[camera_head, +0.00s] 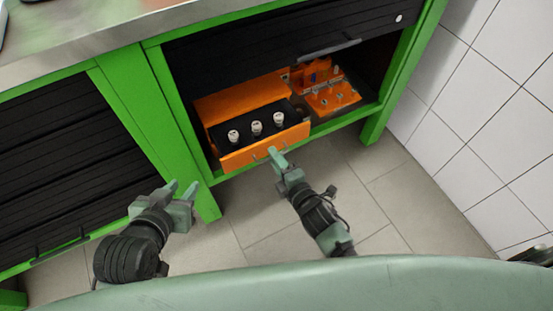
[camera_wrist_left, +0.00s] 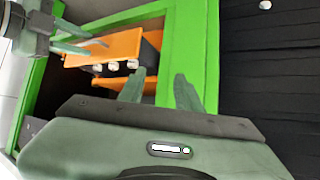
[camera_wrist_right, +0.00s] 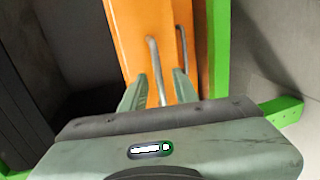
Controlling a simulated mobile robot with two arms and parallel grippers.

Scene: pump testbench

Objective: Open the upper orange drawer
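The orange drawer unit (camera_head: 242,98) stands inside the green cabinet. Its upper orange drawer (camera_head: 265,147) is pulled out, showing a black insert with three pale, round-topped parts. My right gripper (camera_head: 278,156) is at the drawer front. In the right wrist view its two fingers (camera_wrist_right: 159,90) stand apart on either side of the upper drawer's metal handle (camera_wrist_right: 154,60); I see no firm grip. A second handle (camera_wrist_right: 182,50) shows on the lower drawer front beside it. My left gripper (camera_head: 183,188) is open and empty, left of the drawer and apart from it.
An orange rack (camera_head: 332,98) with several small parts stands right of the drawer unit. The green cabinet frame (camera_head: 150,105) and a black shutter (camera_head: 60,165) lie to the left. A half-raised black shutter (camera_head: 280,40) hangs above. The tiled floor (camera_head: 375,190) in front is clear.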

